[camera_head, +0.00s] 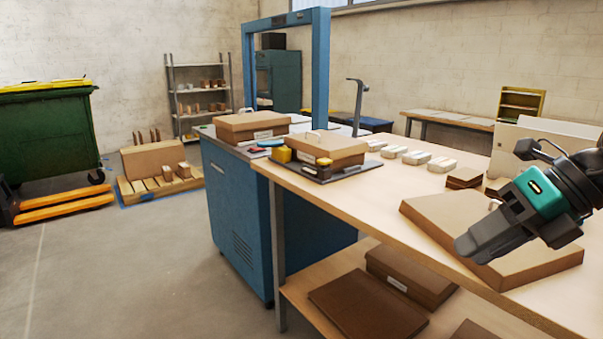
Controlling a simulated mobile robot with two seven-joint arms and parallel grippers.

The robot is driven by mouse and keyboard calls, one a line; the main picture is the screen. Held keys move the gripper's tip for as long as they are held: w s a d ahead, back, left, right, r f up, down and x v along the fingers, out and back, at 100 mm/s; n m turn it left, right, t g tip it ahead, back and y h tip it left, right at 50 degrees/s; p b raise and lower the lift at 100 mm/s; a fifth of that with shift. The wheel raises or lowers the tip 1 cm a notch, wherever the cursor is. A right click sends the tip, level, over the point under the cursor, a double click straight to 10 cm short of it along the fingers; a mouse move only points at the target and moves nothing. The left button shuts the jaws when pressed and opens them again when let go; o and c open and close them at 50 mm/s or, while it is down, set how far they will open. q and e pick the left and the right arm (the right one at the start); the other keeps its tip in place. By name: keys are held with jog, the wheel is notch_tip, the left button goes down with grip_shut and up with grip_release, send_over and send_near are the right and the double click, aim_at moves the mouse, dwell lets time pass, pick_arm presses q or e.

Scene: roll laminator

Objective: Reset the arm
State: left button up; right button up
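My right arm comes in from the right edge, and its dark grey gripper with a teal band (480,242) hangs over the right part of the wooden table (382,207). A large flat brown box (440,215) lies on the table under and behind it. I see the gripper from the side, so the gap between its fingers does not show. I see nothing held in it. My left arm and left gripper are not in this view.
A blue machine (235,215) with a tall blue frame stands beside the table. Brown boxes (325,147) and white packets (415,157) line the table's far side. More boxes (365,305) lie on the lower shelf.

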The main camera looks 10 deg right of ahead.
jog(key=w+a+f+m+t+y+p, duration=0.3)
jog(key=a+m+t+y, duration=0.2)
jog(key=m+y, duration=0.2)
notch_tip(320, 180, down, 10)
jog(key=d+r+m+t+h+p, duration=0.1)
jog(key=d+m+t+h+p, duration=0.15)
jog(key=m+t+h, duration=0.85)
pick_arm(q)
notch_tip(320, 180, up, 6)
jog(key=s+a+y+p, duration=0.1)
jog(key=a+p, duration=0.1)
jog(key=p, duration=0.1)
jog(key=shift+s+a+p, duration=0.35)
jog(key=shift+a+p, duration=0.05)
pick_arm(e)
jog(key=s+a+f+m+g, duration=0.4)
jog(key=s+a+f+m, duration=0.1)
jog(key=f+m, duration=0.3)
jog(key=s+a+f+m+g, duration=0.4)
jog(key=s+f+m+g, duration=0.1)
jog(key=f+m, duration=0.3)
jog(key=shift+s+a+f+h, duration=0.35)
jog(key=shift+s+f, duration=0.2)
jog(key=shift+f, duration=0.25)
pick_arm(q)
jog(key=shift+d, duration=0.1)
